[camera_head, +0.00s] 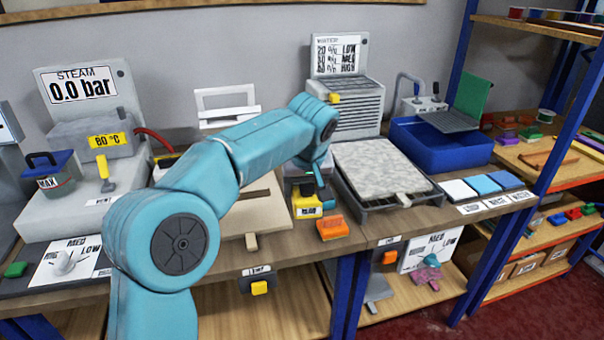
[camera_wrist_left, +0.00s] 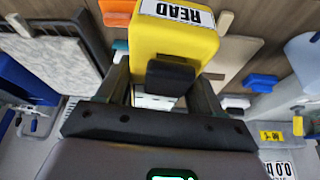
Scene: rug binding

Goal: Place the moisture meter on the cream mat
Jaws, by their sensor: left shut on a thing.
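The moisture meter (camera_head: 306,207) is yellow with a dark part and a white label. In the left wrist view the meter (camera_wrist_left: 172,42) sits between the fingers, its label reading "READ". My left gripper (camera_head: 309,188) is shut on it, pointing down near the middle of the bench; my forearm partly hides the area behind. I cannot tell whether the meter touches the bench. The cream mat looks like the pale square (camera_head: 458,190) at the right end of the bench, left of two blue squares; its top looks bare. My right gripper is not in view.
An orange block (camera_head: 332,229) lies close to the meter. A dark-framed tray with a speckled grey slab (camera_head: 382,167) stands between the meter and the pale mat, its handle jutting forward. A blue bin (camera_head: 440,148) stands behind the mats. Shelves with blue posts (camera_head: 562,110) rise at the right.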

